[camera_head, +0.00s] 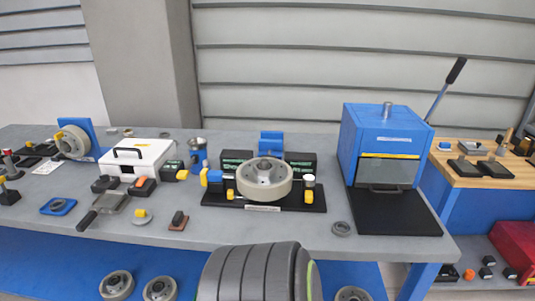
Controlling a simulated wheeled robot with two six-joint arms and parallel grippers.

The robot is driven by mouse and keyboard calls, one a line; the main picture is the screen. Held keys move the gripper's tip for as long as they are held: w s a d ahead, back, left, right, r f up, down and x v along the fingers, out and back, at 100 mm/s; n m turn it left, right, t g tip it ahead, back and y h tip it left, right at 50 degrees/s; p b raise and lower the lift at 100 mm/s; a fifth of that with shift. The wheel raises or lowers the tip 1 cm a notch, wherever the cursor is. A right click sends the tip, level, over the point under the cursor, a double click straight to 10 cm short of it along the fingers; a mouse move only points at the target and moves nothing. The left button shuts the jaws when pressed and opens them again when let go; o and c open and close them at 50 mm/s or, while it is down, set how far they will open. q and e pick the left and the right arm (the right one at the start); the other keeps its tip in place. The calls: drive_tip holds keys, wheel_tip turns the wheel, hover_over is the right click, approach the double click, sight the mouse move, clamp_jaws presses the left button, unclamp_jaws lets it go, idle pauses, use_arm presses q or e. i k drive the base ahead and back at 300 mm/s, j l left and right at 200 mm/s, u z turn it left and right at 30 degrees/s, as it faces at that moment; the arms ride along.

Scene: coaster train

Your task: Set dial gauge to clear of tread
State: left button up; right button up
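A pale wheel with a dark hub (264,179) sits on a black fixture base (295,203) in the middle of the bench. A small post with a white round top and yellow lower part (309,188) stands by the wheel's right side; it may be the dial gauge, but its face is too small to read. Blue blocks with yellow ends (213,180) stand at the wheel's left. Whether the gauge touches the tread cannot be told. Neither my left nor my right gripper is in view.
A blue press with a lever (385,130) stands right of the fixture. A white case (136,158), a grey-bladed tool (105,209) and small blocks lie left. A loose ring (341,229) lies near the front edge. Bare bench (250,226) shows before the fixture.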

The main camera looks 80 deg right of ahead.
sight(309, 187)
drive_tip(key=k+l+z, duration=0.1)
drive_tip(key=k+z, duration=0.3)
drive_tip(key=k+l+z, duration=0.2)
drive_tip(key=k+z, duration=0.15)
drive_tip(key=z, duration=1.75)
